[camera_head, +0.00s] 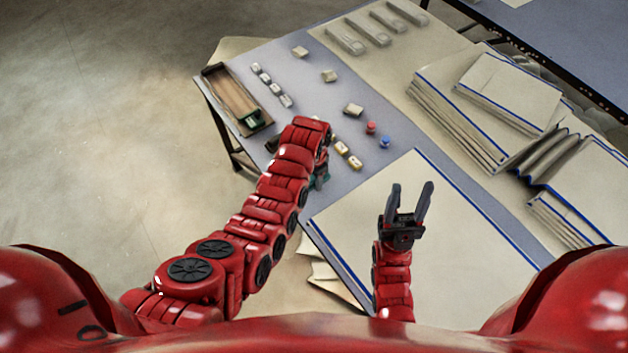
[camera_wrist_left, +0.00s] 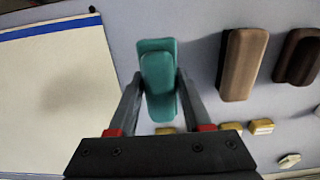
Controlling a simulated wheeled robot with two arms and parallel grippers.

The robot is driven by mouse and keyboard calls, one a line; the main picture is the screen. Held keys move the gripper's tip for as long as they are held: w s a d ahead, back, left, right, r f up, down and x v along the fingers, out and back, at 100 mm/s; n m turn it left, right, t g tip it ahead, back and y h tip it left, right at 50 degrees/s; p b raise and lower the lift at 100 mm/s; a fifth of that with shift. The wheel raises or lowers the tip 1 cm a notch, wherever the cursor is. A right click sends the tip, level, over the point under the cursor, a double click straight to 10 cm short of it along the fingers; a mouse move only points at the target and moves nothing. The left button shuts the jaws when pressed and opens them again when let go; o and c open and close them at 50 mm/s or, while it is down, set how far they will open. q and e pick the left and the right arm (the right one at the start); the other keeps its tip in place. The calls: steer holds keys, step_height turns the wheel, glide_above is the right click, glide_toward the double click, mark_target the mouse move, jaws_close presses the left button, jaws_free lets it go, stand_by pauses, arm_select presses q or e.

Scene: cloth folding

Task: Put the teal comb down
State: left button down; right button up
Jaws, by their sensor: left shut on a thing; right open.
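The teal comb (camera_wrist_left: 158,75) is between the two fingers of my left gripper (camera_wrist_left: 160,88) in the left wrist view. It looks like a rounded block. My right gripper (camera_head: 410,205) is open and empty, above the large cream cloth (camera_head: 460,225) with blue edges.
Two brown blocks (camera_wrist_left: 243,63) (camera_wrist_left: 298,57) lie right of the comb in the wrist view. Small yellow blocks (camera_wrist_left: 262,126) lie near. A wooden tray (camera_head: 222,82), red (camera_head: 371,127) and blue (camera_head: 385,141) pieces stand further back. Folded cloth stacks (camera_head: 465,115) fill the right.

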mark_target(314, 183)
arm_select(q)
steer(key=shift+w, duration=0.45)
steer(key=shift+s+f+p, duration=0.1)
steer(key=shift+f+p, duration=0.4)
steer(key=shift+f, duration=1.3)
steer(key=shift+f, duration=0.1)
steer(key=shift+c, duration=1.7)
jaws_free()
